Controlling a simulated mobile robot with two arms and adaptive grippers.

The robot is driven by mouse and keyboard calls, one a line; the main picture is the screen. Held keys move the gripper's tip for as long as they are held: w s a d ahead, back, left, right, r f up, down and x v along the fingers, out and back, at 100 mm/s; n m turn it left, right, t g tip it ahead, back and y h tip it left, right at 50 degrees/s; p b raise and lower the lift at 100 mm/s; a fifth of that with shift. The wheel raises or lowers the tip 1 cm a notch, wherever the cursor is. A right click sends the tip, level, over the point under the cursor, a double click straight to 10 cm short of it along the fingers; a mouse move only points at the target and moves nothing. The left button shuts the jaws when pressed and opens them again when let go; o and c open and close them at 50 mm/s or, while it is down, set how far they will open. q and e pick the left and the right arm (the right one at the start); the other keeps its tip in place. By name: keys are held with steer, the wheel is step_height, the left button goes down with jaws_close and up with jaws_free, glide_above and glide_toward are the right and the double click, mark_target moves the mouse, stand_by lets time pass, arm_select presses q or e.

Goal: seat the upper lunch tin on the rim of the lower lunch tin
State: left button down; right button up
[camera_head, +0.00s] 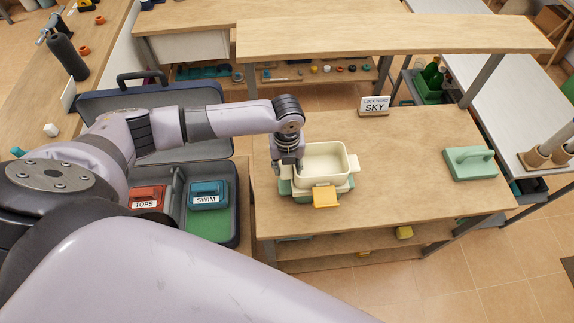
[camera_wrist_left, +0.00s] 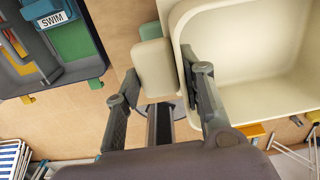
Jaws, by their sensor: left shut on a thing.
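The upper lunch tin (camera_head: 322,164) is cream, open-topped and empty, with side tabs. It is over the pale green lower lunch tin (camera_head: 302,198) on the wooden table; I cannot tell whether their rims touch. The lower tin is mostly hidden, with an orange-yellow flap in front. My left gripper (camera_head: 289,164) is shut on the upper tin's left side. In the left wrist view, the fingers (camera_wrist_left: 160,90) straddle the cream tab (camera_wrist_left: 153,67) and wall of the upper tin (camera_wrist_left: 255,70). My right gripper is not in view.
A green lid with a handle (camera_head: 470,162) lies at the table's right. A SKY sign (camera_head: 375,105) stands at the back, below a raised shelf (camera_head: 390,35). An open suitcase (camera_head: 231,222) with TOPS and SWIM boxes is on the left. The table's middle right is clear.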

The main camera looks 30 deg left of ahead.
arm_select(q)
steer(key=shift+f+b, duration=0.4)
steer(key=shift+f, duration=0.65)
steer(key=c, duration=1)
jaws_free()
steer(key=shift+o, duration=0.2)
step_height(320, 180, up, 12)
